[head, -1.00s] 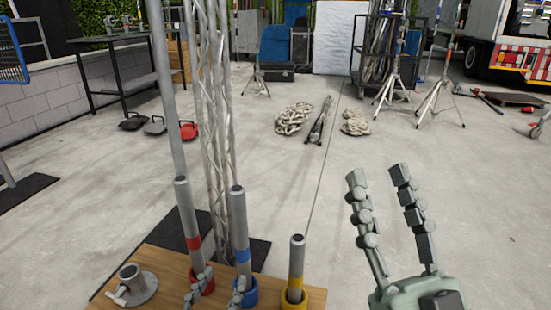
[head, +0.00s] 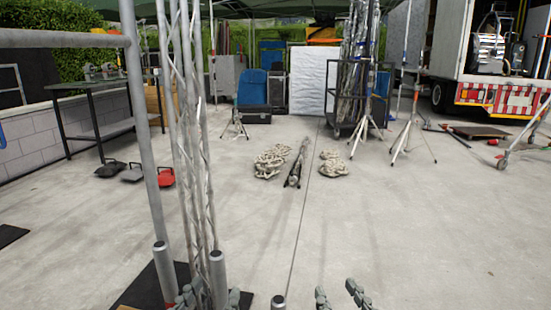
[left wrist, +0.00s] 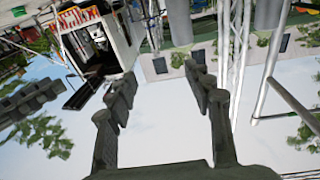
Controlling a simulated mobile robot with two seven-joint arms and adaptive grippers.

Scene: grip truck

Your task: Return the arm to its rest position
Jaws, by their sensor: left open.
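In the head view only the fingertips of my left gripper (head: 210,296) show, at the bottom edge beside the grey metal tubes. In the left wrist view its two fingers (left wrist: 158,85) are spread with nothing between them, so it is open and empty. The fingertips of my right gripper (head: 338,292) show apart at the bottom edge, further right; the rest of it is out of frame. Three upright tubes stand near the grippers: a left one (head: 165,268), a middle one (head: 218,278) and a right one (head: 278,302). Their lower parts are cut off.
A tall lattice truss (head: 190,140) and a grey pole (head: 143,150) rise close by on the left. Coiled ropes (head: 270,164), tripod stands (head: 410,125), a dark workbench (head: 100,110) and a truck (head: 490,60) stand further off.

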